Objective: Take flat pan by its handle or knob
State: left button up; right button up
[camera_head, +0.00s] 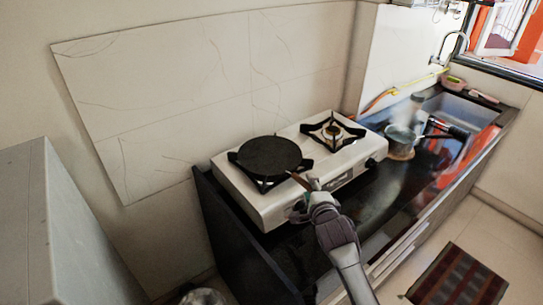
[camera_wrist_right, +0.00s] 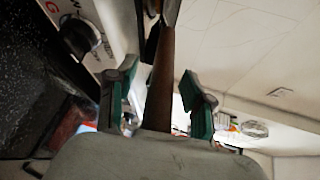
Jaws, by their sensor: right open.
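The flat pan (camera_head: 270,155) is dark and round and sits on the left burner of the white stove. Its brown handle (camera_head: 299,181) points toward the front right. My right gripper (camera_head: 314,193) is at the handle's outer end. In the right wrist view, the brown handle (camera_wrist_right: 160,85) runs between the two green-padded fingers of my right gripper (camera_wrist_right: 156,90). The fingers are open on either side, with a gap at least on the right. The handle's near end is hidden behind the gripper body. My left gripper does not show.
The white stove (camera_head: 240,200) stands on a dark counter (camera_head: 365,195). Its right burner (camera_head: 333,132) is bare. A small pot (camera_head: 400,142) stands further right, near the sink (camera_head: 455,108). A tiled wall panel (camera_head: 190,85) rises behind the stove.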

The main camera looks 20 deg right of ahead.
grip_shut()
jog(key=shift+s, duration=0.1)
jog(key=shift+r, duration=0.3)
